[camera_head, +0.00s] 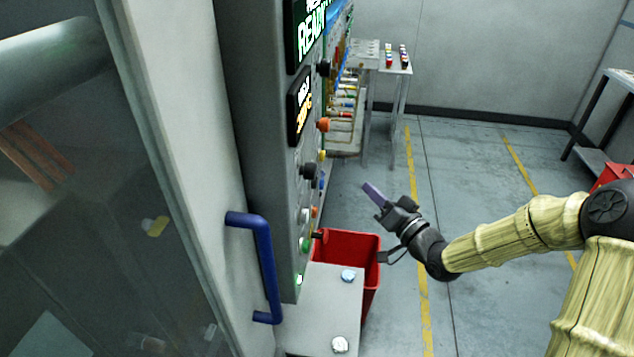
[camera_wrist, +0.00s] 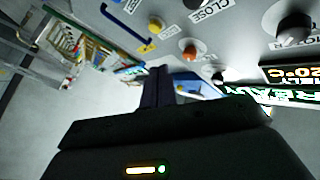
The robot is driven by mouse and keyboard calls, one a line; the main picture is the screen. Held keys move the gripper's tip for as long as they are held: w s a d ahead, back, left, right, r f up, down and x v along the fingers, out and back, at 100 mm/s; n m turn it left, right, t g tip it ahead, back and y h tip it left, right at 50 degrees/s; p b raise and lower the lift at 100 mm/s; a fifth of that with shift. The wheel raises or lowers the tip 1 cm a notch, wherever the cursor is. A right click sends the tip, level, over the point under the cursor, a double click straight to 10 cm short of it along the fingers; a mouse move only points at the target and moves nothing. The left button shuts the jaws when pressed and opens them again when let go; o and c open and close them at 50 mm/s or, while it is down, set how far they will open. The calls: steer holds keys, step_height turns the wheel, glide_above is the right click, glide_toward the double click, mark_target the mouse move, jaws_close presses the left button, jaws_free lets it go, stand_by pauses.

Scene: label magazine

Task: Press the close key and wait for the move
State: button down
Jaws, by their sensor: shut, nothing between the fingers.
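The control panel (camera_head: 290,220) shows edge-on in the head view, with several coloured buttons and knobs along its face. In the wrist view a "CLOSE" label (camera_wrist: 208,11) lies beside a dark round control (camera_wrist: 193,3) at the top edge, partly cut off; I cannot tell for sure that they belong together. Yellow (camera_wrist: 155,25) and orange (camera_wrist: 190,52) buttons are near it. My gripper (camera_head: 373,193) is shut and empty, in the air right of the panel and apart from it. Its fingers (camera_wrist: 158,86) point toward the panel's lower part in the wrist view. The display (camera_head: 312,35) reads "READY".
A blue handle (camera_head: 262,265) sticks out from the machine's front. A red bin (camera_head: 352,248) stands on the floor below my gripper, beside a grey ledge (camera_head: 320,300) with two pale round objects. A small table (camera_head: 393,62) stands behind.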

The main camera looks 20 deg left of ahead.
mark_target(315, 182)
steer(key=shift+a, duration=0.1)
steer(key=s+a+b, duration=0.1)
steer(key=s+a, duration=0.1)
steer(key=a, duration=0.6)
steer(key=shift+a, duration=0.2)
stand_by(0.5)
steer(key=shift+a+f, duration=0.1)
stand_by(1.4)
steer(key=shift+s+a+b, duration=0.15)
steer(key=shift+a+b, duration=0.1)
steer(key=shift+b, duration=0.05)
